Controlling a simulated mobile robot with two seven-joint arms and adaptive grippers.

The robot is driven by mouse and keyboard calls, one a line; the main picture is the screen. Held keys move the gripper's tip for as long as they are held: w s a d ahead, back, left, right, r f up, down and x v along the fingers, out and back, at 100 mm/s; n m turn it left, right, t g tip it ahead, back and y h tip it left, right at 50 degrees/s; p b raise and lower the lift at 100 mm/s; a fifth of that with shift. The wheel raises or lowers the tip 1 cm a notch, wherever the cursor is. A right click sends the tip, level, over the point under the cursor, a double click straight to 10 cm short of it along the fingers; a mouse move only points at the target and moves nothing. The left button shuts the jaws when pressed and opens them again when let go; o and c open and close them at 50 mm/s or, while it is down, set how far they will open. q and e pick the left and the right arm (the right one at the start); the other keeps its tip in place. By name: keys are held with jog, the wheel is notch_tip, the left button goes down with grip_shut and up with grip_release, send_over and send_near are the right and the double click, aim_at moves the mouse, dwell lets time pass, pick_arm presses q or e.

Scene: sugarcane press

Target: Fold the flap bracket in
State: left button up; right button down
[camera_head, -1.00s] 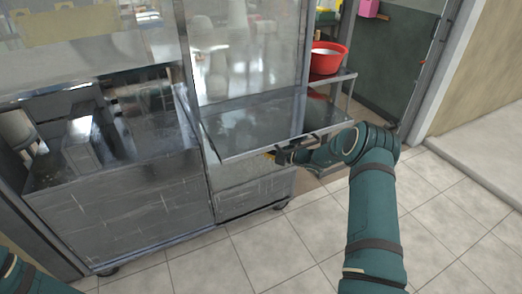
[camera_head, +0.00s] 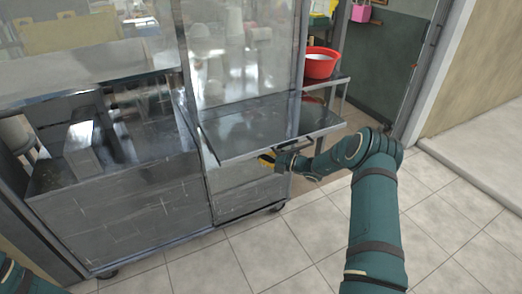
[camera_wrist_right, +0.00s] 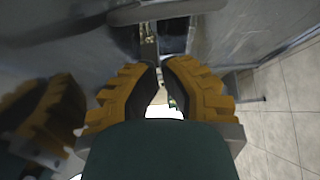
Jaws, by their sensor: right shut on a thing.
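The metal flap (camera_head: 255,130) sticks out level from the front of the steel press cabinet. My right gripper (camera_head: 264,160) is under the flap's front edge, its yellow fingertips just showing. In the right wrist view, my right gripper (camera_wrist_right: 160,68) has its ribbed yellow fingers close together, shut on the narrow metal flap bracket (camera_wrist_right: 148,48). The bracket runs away from the fingertips beneath the flap. In the head view the bracket is mostly hidden by the flap and gripper. My left gripper is out of view; only a bit of my left arm shows at the bottom left corner.
The steel cabinet (camera_head: 120,212) stands on casters to the left of my right arm. A red bowl (camera_head: 320,64) sits on a side rack (camera_head: 341,84) behind the flap. Open tiled floor (camera_head: 440,225) lies to the right. A doorway is at the back right.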

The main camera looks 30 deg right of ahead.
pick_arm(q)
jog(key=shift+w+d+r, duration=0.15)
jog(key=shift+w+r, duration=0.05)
pick_arm(e)
jog(key=s+d, duration=0.2)
jog(key=d, duration=0.6)
jog(key=shift+d+f, duration=0.25)
jog(key=shift+d, duration=0.05)
